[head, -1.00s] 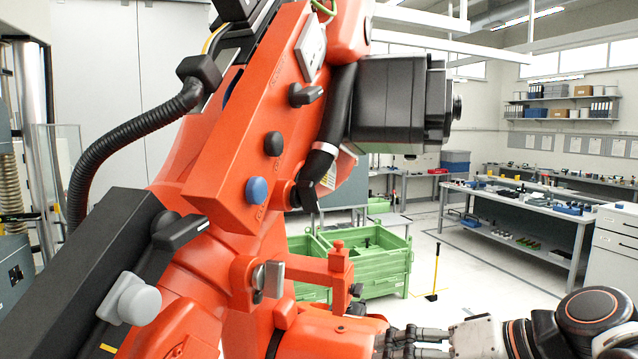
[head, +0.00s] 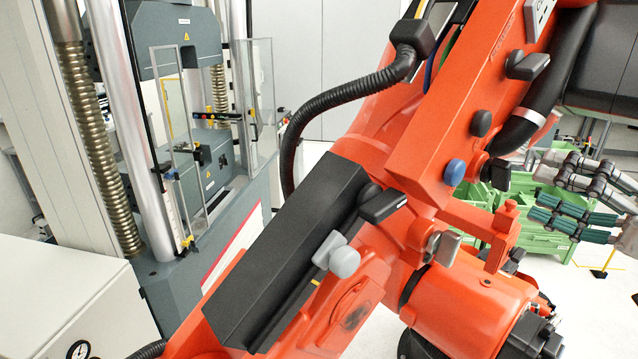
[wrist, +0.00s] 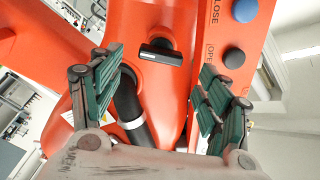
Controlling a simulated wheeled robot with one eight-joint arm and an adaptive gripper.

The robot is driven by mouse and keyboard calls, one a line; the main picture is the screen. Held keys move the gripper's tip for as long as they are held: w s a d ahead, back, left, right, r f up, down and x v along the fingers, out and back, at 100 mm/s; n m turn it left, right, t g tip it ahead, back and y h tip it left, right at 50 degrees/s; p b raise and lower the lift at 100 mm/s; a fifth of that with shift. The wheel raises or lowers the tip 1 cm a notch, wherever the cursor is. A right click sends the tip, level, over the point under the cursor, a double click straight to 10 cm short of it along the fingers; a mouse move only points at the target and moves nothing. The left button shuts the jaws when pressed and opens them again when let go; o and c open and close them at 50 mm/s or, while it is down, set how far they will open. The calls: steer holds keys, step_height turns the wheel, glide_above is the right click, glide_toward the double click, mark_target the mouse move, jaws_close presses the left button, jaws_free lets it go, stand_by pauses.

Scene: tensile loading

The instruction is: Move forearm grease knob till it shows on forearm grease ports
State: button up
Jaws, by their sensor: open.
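A large orange robot arm (head: 400,140) fills the middle of the head view. A black bar-shaped knob (wrist: 160,52) on its orange body lies ahead of my gripper, between the fingers in the picture; it seems to match a small black knob (head: 497,172) beside the hose end in the head view. No readable label tells me which knob is the forearm grease knob, and I see no grease ports wording. My gripper (wrist: 160,78) is open and empty, with green-padded fingers spread. In the head view my gripper (head: 540,189) is at the right, pointing left.
A blue button (wrist: 245,10) and a black button (wrist: 234,57) sit near the right finger, beside CLOSE and OPEN lettering. A black hose (wrist: 133,115) runs below the knob. Another bar knob (head: 527,65) and a grey knob (head: 344,262) stick out. A green crate (head: 560,245) stands behind.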

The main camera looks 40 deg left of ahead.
mark_target(510, 177)
steer(key=a, duration=0.4)
steer(key=w+a, duration=0.1)
steer(key=a, duration=0.2)
steer(key=shift+p, duration=0.4)
steer(key=shift+c, duration=0.6)
steer(key=c, duration=1)
